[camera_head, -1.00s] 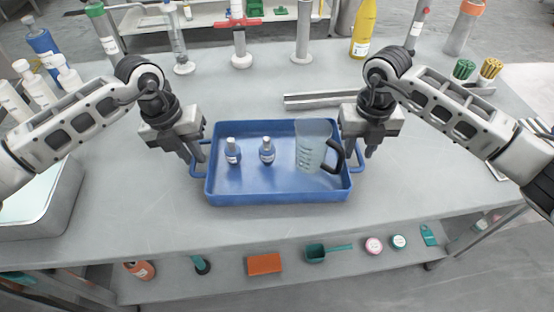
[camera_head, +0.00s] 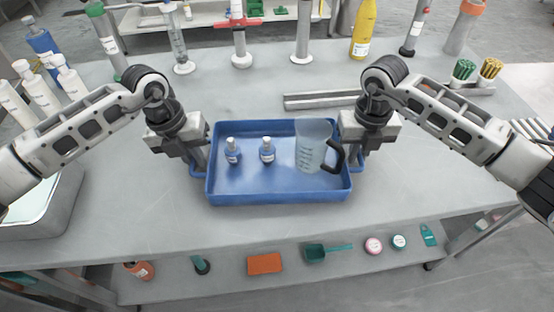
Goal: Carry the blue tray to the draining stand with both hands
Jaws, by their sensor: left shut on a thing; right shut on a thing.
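The blue tray (camera_head: 265,197) rests on the grey table, with two small bottles, one at its left (camera_head: 233,152) and one near its middle (camera_head: 267,150), and a clear measuring jug (camera_head: 312,147) with a black handle at its right. All three stand upright. My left gripper (camera_head: 198,168) is shut on the tray's left handle. My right gripper (camera_head: 357,163) is shut on the tray's right handle, which is mostly hidden behind the fingers. I cannot clearly pick out the draining stand.
A metal bar (camera_head: 320,101) lies behind the tray. White bottles (camera_head: 70,80) stand at the left above a metal basin (camera_head: 40,205). Stands and a yellow bottle (camera_head: 363,30) line the back. A slatted rack (camera_head: 535,130) shows at the right edge. The table in front is clear.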

